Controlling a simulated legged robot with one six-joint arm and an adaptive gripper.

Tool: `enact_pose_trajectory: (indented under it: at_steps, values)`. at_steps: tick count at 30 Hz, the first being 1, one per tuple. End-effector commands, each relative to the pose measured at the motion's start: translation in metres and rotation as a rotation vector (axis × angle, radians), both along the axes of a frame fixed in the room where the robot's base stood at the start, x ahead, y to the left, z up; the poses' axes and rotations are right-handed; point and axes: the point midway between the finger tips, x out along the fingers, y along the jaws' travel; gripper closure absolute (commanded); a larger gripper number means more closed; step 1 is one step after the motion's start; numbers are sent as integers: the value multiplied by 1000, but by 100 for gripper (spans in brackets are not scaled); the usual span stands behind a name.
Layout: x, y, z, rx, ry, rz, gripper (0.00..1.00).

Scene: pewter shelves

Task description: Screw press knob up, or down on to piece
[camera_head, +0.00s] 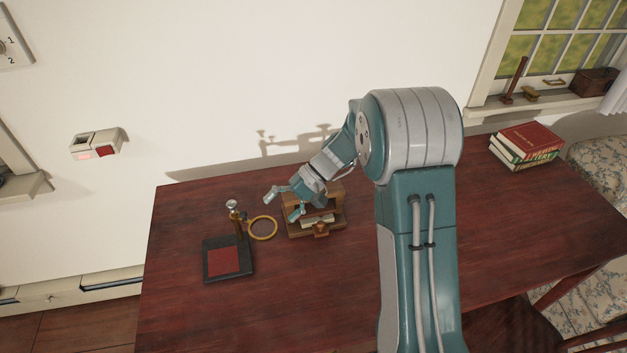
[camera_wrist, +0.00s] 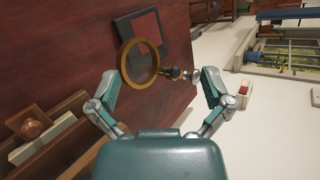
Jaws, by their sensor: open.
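A small wooden press (camera_head: 336,219) stands on the dark red table, with pale material between its boards. A brown wooden knob (camera_head: 321,230) is at its front; it also shows at the left of the wrist view (camera_wrist: 30,122). My gripper (camera_head: 283,207) is open and empty above the press's left side, its fingers pointing left. My arm hides part of the press's top, and I cannot see a screw there. In the wrist view my spread fingers (camera_wrist: 160,75) face the magnifier stand, not the press knob.
Left of the press is a stand with a brass ring (camera_head: 263,239) and a black base with a red pad (camera_head: 224,262). Books (camera_head: 526,146) lie at the table's far right. The wall runs along the table's back edge. The front left of the table is clear.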

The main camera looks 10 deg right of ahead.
Motion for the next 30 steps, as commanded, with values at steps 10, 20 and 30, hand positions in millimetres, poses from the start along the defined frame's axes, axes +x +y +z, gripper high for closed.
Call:
enact_pose_trajectory:
  at_steps: [10, 20, 30]
  values:
    - [39, -45, 18, -352, -342, 392, 0]
    - [92, -92, 64, -681, -607, 709, 0]
    - [102, -102, 61, -750, -650, 774, 0]
